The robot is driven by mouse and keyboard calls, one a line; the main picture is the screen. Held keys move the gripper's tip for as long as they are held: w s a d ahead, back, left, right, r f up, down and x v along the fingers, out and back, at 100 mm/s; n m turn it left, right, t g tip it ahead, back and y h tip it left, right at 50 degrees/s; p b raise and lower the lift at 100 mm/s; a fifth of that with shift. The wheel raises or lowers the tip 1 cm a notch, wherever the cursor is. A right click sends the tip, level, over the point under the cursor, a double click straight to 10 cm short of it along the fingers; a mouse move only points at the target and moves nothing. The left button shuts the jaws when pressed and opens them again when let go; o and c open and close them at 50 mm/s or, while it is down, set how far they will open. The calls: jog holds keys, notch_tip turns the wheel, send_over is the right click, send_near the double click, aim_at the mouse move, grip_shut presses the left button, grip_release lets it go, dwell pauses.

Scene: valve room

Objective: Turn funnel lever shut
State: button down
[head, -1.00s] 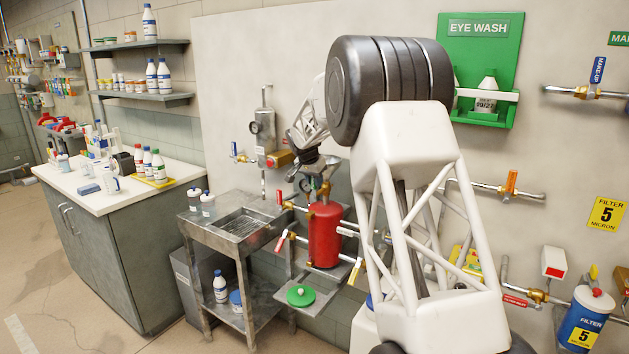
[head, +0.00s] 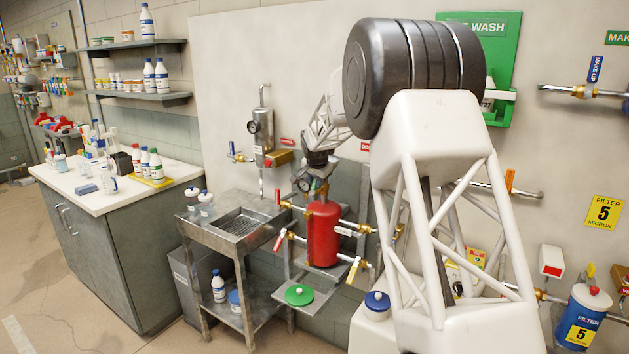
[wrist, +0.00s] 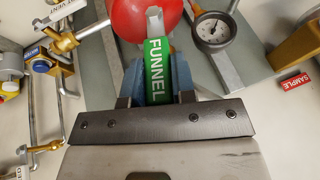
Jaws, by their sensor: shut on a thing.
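The funnel lever (wrist: 155,72) has a green sleeve with white "FUNNEL" lettering. In the wrist view it runs up and down the picture, toward the red tank (wrist: 145,18). My gripper (wrist: 157,82) is shut on the lever, with a blue-grey finger on each side of it. In the head view my gripper (head: 318,182) is at the top of the upright red tank (head: 323,235). The lever and its joint are hidden there behind my gripper and wrist.
A pressure gauge (wrist: 213,31) sits close to the right of the lever. Brass fittings and a blue-tagged valve (wrist: 41,65) stand to its left. Red- and white-handled valves (head: 355,268) flank the tank. A steel sink stand (head: 240,225) is left of it.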

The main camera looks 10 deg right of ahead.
jog(key=s+d+f+m+t+y, duration=0.3)
jog(key=f+t+y, duration=0.3)
jog(key=t, duration=0.5)
jog(key=shift+s+d+f+m+y, duration=0.2)
jog(key=shift+m+y, duration=0.3)
jog(key=shift+y, duration=0.6)
dwell(1.2)
jog(key=shift+t, duration=0.3)
jog(key=c, duration=0.9)
grip_release()
jog(key=shift+c, duration=0.2)
jog(key=v, duration=0.7)
jog(key=shift+s, duration=0.35)
jog(key=shift+d, duration=0.1)
